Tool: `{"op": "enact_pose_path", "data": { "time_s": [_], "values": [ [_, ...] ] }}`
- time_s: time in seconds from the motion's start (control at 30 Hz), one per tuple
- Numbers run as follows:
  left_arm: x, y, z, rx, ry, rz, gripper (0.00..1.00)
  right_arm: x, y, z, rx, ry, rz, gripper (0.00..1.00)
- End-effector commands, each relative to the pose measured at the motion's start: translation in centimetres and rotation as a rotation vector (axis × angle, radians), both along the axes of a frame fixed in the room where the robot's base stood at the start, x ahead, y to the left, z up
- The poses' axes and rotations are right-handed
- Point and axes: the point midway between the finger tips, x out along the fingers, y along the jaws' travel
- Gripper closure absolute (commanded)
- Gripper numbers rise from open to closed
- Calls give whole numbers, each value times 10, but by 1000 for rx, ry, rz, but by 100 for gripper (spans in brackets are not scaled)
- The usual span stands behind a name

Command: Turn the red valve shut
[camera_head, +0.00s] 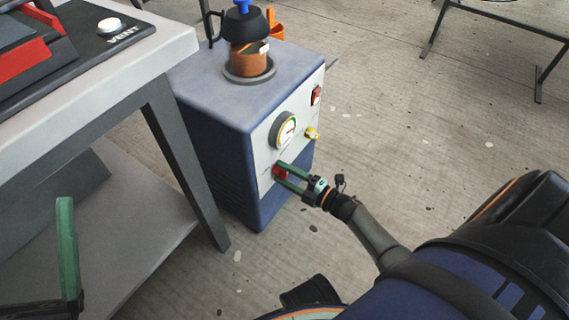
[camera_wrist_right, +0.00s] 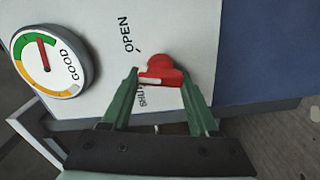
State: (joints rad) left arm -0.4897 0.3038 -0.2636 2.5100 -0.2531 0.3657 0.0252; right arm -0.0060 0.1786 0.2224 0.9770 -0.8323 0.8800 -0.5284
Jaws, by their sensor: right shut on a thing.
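The red valve (camera_wrist_right: 162,70) sits on the pale front panel of a blue machine, between the printed words OPEN and SHUT; the SHUT word is partly covered by a finger. In the head view the valve (camera_head: 279,172) shows as a small red patch low on the panel. My right gripper (camera_head: 282,174) has its green fingers on either side of the valve and is shut on it; these fingers also show in the right wrist view (camera_wrist_right: 160,84). My left gripper shows one upright green finger (camera_head: 66,245) at the lower left, away from the machine.
A copper-coloured pot (camera_head: 248,60) stands on top.

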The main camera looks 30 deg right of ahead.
Motion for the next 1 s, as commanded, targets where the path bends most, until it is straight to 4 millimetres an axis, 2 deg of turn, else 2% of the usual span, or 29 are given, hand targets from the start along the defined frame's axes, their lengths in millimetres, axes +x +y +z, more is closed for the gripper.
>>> {"op": "enact_pose_path", "data": {
  "time_s": [0.6, 1.0],
  "values": [
    [0, 0, 0, 0, 1, 0, 20, 0, -1, -5, -540, -221, -1, 95],
    [0, 0, 0, -1, 0, -1, 20, 0, -2, -7, -820, -338, 0, 95]
  ]
}}
